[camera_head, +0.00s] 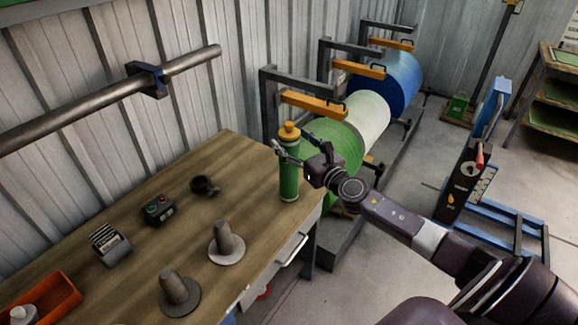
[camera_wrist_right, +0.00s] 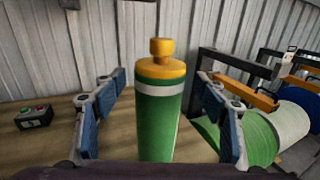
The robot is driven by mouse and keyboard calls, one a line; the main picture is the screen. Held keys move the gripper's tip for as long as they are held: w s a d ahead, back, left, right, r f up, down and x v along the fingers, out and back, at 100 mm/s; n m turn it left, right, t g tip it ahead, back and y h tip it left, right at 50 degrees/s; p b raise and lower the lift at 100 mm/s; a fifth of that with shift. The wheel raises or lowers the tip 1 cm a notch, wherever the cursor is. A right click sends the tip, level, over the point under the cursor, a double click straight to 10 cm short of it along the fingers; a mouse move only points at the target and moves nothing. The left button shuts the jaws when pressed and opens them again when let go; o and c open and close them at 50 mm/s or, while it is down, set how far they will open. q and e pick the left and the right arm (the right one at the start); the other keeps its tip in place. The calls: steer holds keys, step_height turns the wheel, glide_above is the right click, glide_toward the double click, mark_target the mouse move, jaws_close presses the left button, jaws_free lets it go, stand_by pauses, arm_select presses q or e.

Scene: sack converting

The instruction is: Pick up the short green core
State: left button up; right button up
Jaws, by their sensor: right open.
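The short green core (camera_head: 289,178) stands upright near the right end of the wooden bench, a green cylinder with a pale band and a yellow cap with a knob. My right gripper (camera_head: 284,152) is around its upper part, coming in from the right. In the right wrist view the core (camera_wrist_right: 158,120) stands between the two open blue-padded fingers of the gripper (camera_wrist_right: 160,115), with a visible gap on each side. My left gripper is not in view.
Green, white and blue rolls (camera_head: 400,80) on racks stand behind the bench's right end.

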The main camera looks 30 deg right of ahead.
steer(key=shift+w+a, duration=0.1)
steer(key=shift+w, duration=0.85)
steer(key=shift+c, duration=0.7)
jaws_close()
